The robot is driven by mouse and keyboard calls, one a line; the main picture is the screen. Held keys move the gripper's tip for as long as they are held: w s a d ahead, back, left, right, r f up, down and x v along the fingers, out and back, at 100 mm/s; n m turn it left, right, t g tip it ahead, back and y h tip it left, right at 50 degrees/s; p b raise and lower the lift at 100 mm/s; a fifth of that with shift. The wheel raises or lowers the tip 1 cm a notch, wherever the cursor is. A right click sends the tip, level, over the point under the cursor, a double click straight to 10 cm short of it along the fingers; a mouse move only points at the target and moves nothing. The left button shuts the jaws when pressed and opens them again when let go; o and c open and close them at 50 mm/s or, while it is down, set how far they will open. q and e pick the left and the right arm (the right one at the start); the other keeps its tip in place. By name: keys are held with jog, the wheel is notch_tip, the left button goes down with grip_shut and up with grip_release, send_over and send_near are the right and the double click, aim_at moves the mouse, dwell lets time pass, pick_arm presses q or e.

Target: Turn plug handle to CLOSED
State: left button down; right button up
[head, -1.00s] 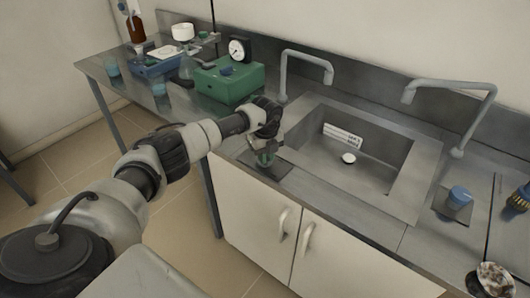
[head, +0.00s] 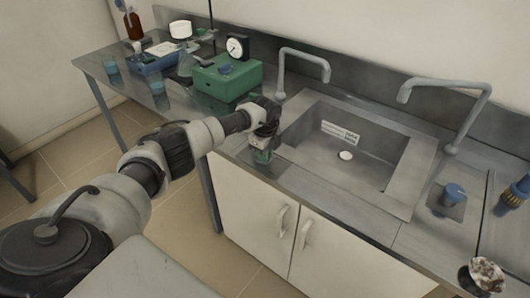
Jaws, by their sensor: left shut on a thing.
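My left gripper (head: 263,150) reaches down to the counter at the left of the sink (head: 360,180). It is shut on a small greenish-teal handle (head: 262,157), which seems to be the plug handle. The handle stands on a dark plate on the counter, and the fingers and wrist hide most of it. I cannot read which way it points. In the sink basin a round white drain piece (head: 345,155) lies on the bottom, and a white label (head: 341,132) with dark print is on the back wall. My right gripper is not in view.
Two grey taps (head: 304,52) and (head: 449,88) arch over the back. A green box (head: 228,78) with a gauge (head: 237,46) stands left. A mottled bowl (head: 484,275) is at the lower right.

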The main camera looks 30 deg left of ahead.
pick_arm(q)
jog(key=c, duration=1.1)
grip_release()
notch_tip(320, 180, up, 11)
jog(key=b, duration=0.1)
jog(key=shift+f, duration=0.1)
